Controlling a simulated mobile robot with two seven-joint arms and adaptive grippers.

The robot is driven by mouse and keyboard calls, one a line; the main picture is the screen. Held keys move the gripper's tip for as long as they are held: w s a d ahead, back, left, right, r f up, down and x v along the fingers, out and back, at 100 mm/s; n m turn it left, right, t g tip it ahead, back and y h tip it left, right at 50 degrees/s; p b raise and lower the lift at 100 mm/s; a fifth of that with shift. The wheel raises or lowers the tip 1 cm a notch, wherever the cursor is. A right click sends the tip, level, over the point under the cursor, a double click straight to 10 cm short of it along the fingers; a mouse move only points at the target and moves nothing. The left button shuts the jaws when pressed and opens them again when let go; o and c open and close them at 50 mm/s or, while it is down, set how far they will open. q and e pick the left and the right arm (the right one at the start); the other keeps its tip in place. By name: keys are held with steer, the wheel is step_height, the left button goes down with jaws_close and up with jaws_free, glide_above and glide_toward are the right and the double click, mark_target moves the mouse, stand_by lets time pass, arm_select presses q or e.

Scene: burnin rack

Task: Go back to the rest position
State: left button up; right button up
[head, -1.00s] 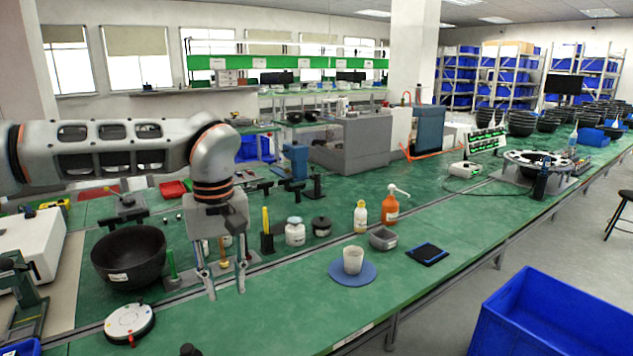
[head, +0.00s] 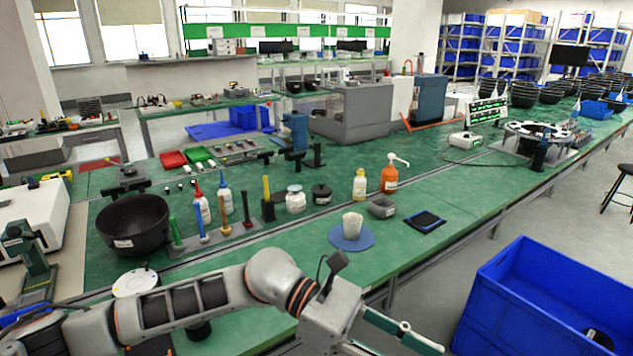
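My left arm comes in from the lower left and reaches across the front edge of the green bench. My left gripper (head: 405,335) is at the bottom, pointing right, in front of the bench edge and left of the blue crate. It is seen side-on, and its finger gap is not clear. I see nothing held in it. My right gripper is not in view.
On the bench (head: 290,248) stand a white cup (head: 353,225) on a blue round mat (head: 365,238), a black bowl (head: 133,226), bottles and a row of coloured posts (head: 225,213). A large blue crate (head: 550,300) stands at the lower right.

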arm_select(q)
steer(key=w+a+r+n+t+h, duration=0.1)
steer(key=w+n+t+h, duration=0.3)
steer(key=n+t, duration=0.5)
steer(key=w+a+r+n+t+h, duration=0.1)
steer(key=w+n+t+h, duration=0.3)
steer(key=n, duration=0.9)
steer(key=w+a+f+n+t+y, duration=0.5)
steer(key=a+f+n+t+y, duration=0.55)
steer(key=n, duration=0.65)
steer(key=s+a+f+n+g+y, duration=0.1)
steer(key=s+a+f+n+y, duration=0.2)
steer(key=f, duration=0.7)
steer(key=s+a+f+n+g+y, duration=0.2)
steer(key=s+a+f+n, duration=0.5)
steer(key=a, duration=0.4)
steer(key=s+a+f+n+g+y, duration=0.2)
steer(key=s+a+f+n+y, duration=0.2)
steer(key=f, duration=0.8)
steer(key=s+a+n, duration=0.1)
steer(key=s+a, duration=0.1)
steer(key=a, duration=0.1)
steer(key=shift+s+a+f+n, duration=0.3)
steer(key=shift+a+f, duration=0.05)
steer(key=shift+a, duration=0.05)
steer(key=shift+g, duration=0.25)
